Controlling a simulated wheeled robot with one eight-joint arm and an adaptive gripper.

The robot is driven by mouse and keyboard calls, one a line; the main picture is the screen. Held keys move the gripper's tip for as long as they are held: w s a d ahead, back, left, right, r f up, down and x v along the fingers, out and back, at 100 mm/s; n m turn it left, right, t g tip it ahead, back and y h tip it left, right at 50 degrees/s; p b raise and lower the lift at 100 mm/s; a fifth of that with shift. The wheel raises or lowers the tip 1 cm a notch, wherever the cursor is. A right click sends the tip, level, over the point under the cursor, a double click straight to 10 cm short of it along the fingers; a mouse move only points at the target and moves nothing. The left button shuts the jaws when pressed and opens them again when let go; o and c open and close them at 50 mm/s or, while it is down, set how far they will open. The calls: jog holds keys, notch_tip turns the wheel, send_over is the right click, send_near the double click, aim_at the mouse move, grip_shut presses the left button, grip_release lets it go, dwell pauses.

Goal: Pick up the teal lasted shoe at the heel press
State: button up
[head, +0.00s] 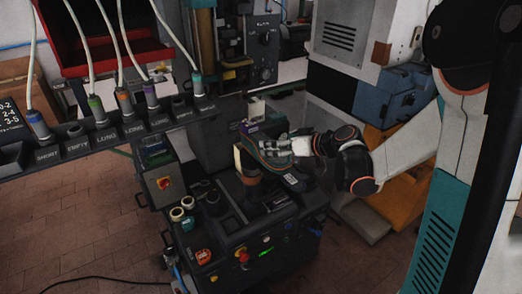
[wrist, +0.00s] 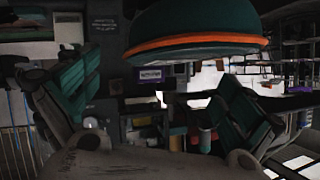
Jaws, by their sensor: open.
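The teal lasted shoe (head: 262,156) sits on the heel press (head: 228,215) in the middle of the head view, above a tan and dark support. My gripper (head: 287,146) is beside it, reaching in from the right, and partly hides it. In the wrist view the teal shoe, with an orange band along its edge (wrist: 195,43), fills the top centre, close to the camera. Whether a finger touches the shoe cannot be told.
A dark rack with labelled slots and corded tools (head: 112,130) hangs at the upper left. Tape rolls (head: 182,208) and buttons (head: 240,254) are on the press's front. A blue-grey machine (head: 385,95) stands behind at right. The brick floor at lower left is mostly clear.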

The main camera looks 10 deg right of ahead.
jog(key=shift+b+x, duration=0.5)
jog(key=shift+x, duration=2.35)
jog(key=shift+s, duration=0.15)
jog(key=c, duration=1.7)
